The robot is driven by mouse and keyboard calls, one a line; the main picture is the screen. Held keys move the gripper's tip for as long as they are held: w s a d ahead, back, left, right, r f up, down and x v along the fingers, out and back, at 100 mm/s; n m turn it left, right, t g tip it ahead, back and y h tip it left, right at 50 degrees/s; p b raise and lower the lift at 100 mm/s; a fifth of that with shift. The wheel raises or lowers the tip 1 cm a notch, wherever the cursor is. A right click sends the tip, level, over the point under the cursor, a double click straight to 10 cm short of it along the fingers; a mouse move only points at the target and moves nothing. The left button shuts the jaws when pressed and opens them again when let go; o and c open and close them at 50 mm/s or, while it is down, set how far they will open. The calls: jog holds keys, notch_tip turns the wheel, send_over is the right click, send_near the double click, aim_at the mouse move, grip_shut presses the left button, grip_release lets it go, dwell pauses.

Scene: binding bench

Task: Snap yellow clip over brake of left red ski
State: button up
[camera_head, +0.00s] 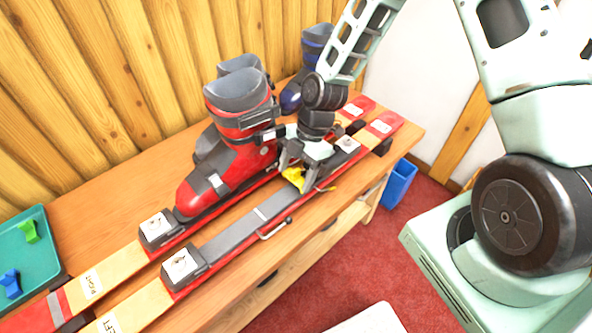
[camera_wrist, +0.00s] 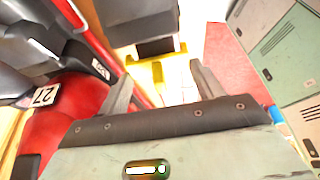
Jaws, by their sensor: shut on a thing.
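The left red ski (camera_head: 135,306) is the nearer of two skis on the bench and carries a "LEFT" label. A metal brake arm (camera_head: 273,231) sticks out from its near side, by the grey binding plate (camera_head: 250,221). The yellow clip (camera_head: 293,179) is at the left ski's binding, just ahead of the heel piece (camera_head: 347,146). My gripper (camera_head: 303,164) is shut on the clip, which shows between the fingers in the wrist view (camera_wrist: 158,72). My gripper hides part of the clip; I cannot tell whether it touches the brake.
The right ski (camera_head: 115,268) lies behind, with a red boot (camera_head: 230,160) close to my gripper. A blue boot (camera_head: 313,65) stands farther back. A teal tray (camera_head: 35,250) holds a green clip (camera_head: 29,231) and a blue clip (camera_head: 10,283). A blue bin (camera_head: 400,183) stands on the floor.

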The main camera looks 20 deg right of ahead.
aim_at(299, 172)
jog(key=shift+f+b, duration=1.15)
jog(key=shift+f, duration=0.6)
jog(key=o, duration=1.3)
jog(key=shift+r+p, duration=4.1)
jog(key=shift+r, duration=0.9)
jog(key=shift+a+r, duration=0.2)
jog(key=shift+r, duration=0.2)
jog(key=s+a+r+m+h, duration=0.2)
jog(key=s+a+r+m, duration=0.1)
jog(key=s+r+m, duration=0.4)
jog(key=s+a+r+m+t+h, duration=0.1)
jog(key=s+a+r+m, duration=0.2)
jog(key=s+r+m, duration=0.4)
jog(key=s+r, duration=0.6)
jog(key=r, duration=0.1)
jog(key=shift+r+h, duration=0.2)
jog(key=shift+h, duration=0.2)
